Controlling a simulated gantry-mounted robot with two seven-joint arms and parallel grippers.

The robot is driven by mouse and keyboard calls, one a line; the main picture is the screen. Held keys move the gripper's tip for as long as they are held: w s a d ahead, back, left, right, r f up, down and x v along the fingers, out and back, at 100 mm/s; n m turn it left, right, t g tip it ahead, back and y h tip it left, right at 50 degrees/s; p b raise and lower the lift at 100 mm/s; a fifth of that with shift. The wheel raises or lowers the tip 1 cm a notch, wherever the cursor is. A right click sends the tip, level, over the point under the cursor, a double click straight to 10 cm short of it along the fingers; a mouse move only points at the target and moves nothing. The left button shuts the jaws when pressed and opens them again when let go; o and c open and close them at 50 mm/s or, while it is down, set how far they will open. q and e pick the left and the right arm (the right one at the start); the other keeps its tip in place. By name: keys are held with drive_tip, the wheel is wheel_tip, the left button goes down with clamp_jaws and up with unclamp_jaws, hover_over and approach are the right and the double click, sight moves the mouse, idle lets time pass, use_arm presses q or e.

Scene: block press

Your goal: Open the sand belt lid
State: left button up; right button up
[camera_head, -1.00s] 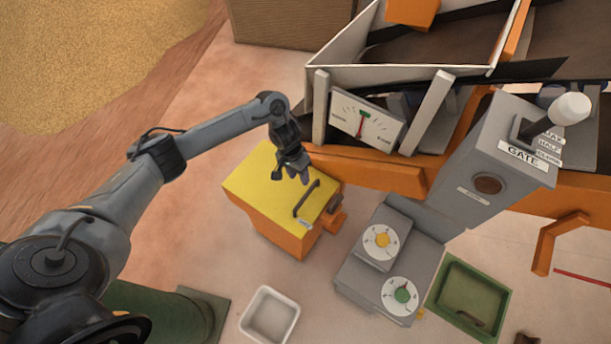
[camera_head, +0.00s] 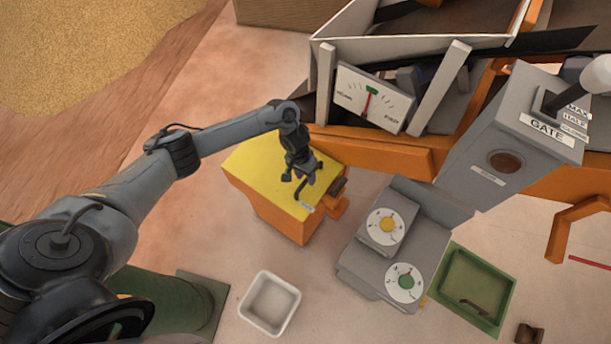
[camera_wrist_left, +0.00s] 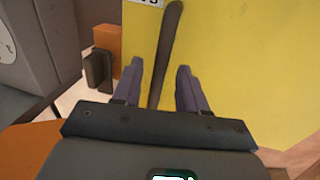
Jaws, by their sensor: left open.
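The sand belt lid looks to be the yellow top (camera_head: 258,172) of the orange box (camera_head: 278,222), and it lies flat and closed. Its dark bar handle (camera_wrist_left: 165,50) runs between my left gripper's two fingers in the left wrist view, with a gap on each side. My left gripper (camera_head: 302,176) is open over the handle in the head view and hides part of it. In the left wrist view the fingertips (camera_wrist_left: 160,68) are spread over the yellow lid. My right gripper is not in view.
A dark latch-like block (camera_head: 337,187) sticks out at the box's right side. The grey dial box (camera_head: 352,262), a white tray (camera_head: 269,303) and a green tray (camera_head: 470,292) stand nearby. The orange conveyor frame (camera_head: 372,153) runs close behind the lid.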

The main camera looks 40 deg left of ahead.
use_arm(q)
clamp_jaws()
drive_tip(key=shift+r, duration=0.1)
idle(0.4)
